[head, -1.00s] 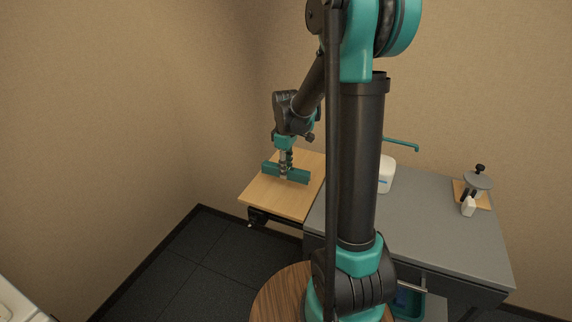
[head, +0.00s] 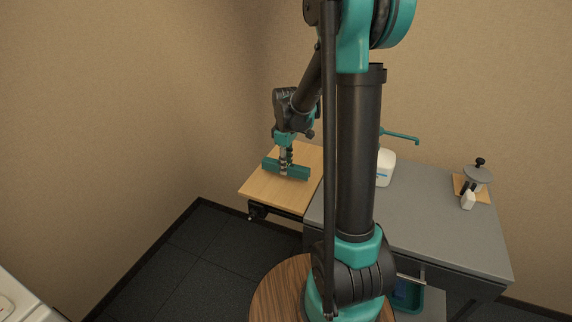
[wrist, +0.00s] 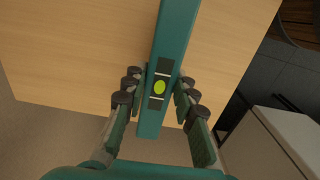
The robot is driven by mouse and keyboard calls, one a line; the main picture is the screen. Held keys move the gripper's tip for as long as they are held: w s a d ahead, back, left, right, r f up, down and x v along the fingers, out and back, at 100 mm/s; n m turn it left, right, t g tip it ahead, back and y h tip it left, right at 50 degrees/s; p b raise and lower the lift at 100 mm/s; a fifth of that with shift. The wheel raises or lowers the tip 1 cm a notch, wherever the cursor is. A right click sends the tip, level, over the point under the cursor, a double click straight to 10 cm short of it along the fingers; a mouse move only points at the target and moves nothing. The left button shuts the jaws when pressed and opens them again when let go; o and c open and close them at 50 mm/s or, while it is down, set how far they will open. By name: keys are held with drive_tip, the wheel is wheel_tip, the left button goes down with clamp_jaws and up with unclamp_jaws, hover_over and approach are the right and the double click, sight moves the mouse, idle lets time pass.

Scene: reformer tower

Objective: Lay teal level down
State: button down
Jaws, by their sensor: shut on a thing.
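The teal level (head: 298,172) is a long bar over the light wooden board (head: 262,190) in the head view. In the wrist view the level (wrist: 174,40) runs up the middle, with a yellow-green vial between two dark patches. My gripper (head: 285,160) is above the board and shut on the level's middle. In the wrist view my gripper's fingers (wrist: 160,98) stand on both sides of the vial. The level looks about parallel to the board. I cannot tell whether its underside touches the wood.
A grey worktop (head: 425,205) adjoins the board on the right. On it stand a white container (head: 384,168), a teal spout (head: 402,138), and a round-topped device (head: 477,174) with a small white bottle (head: 468,201). Beige walls close in behind and left. The board around the level is clear.

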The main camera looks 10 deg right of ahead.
drive_tip(key=shift+f, duration=1.15)
drive_tip(key=c, duration=1.1)
unclamp_jaws()
drive_tip(key=shift+c, duration=0.2)
drive_tip(key=shift+r, duration=3.45)
drive_tip(key=shift+r, duration=0.1)
drive_tip(key=shift+r, duration=1.9)
